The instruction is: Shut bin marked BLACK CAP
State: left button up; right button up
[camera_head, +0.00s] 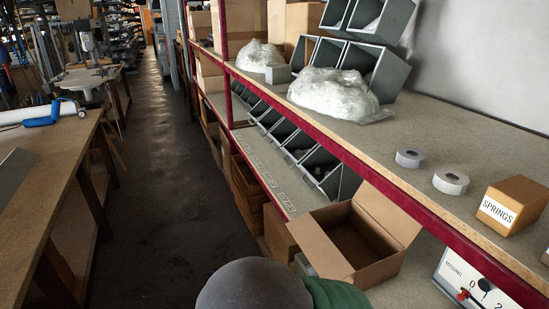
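I cannot make out the words BLACK CAP on anything here. Several grey open-fronted bins (318,163) stand in a row on the lower shelf. Small labels (286,201) run along that shelf's edge, too small to read. More grey bins (387,72) are stacked on the upper shelf. A cardboard box (356,240) on the lower shelf has its flaps up and stands open; no marking shows on it. An orange-brown box marked SPRINGS (514,205) sits on the upper shelf at the right. Neither of my grippers shows.
Two tape rolls (410,157) and clear plastic bags (335,92) lie on the upper shelf (440,125). A red shelf edge (400,195) runs along its front. A workbench (50,160) stands at the left. The aisle floor (165,190) between is clear.

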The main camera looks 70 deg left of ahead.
aim_at(283, 133)
jog(key=k+u, duration=0.1)
jog(key=u, duration=0.4)
jog(key=k+j+u, duration=0.1)
jog(key=u, duration=0.35)
jog(key=j+u, duration=0.25)
jog(key=u, duration=0.25)
jog(key=i+j, duration=0.15)
jog(key=j, duration=0.25)
jog(key=i+j, duration=0.15)
jog(key=j, duration=0.2)
jog(key=i+j, duration=0.15)
jog(key=j, duration=0.25)
jog(key=i+j, duration=0.15)
jog(key=j, duration=0.25)
jog(key=i+j, duration=0.15)
jog(key=j, duration=0.2)
jog(key=i+j, duration=0.2)
jog(key=j, duration=0.2)
jog(key=i+j+z, duration=0.1)
jog(key=i, duration=0.35)
jog(key=i+j, duration=0.15)
jog(key=i, duration=0.25)
jog(key=i+j+z, duration=0.15)
jog(key=i, duration=0.3)
jog(key=i+j+z, duration=0.1)
jog(key=i+j, duration=0.15)
jog(key=i, duration=0.2)
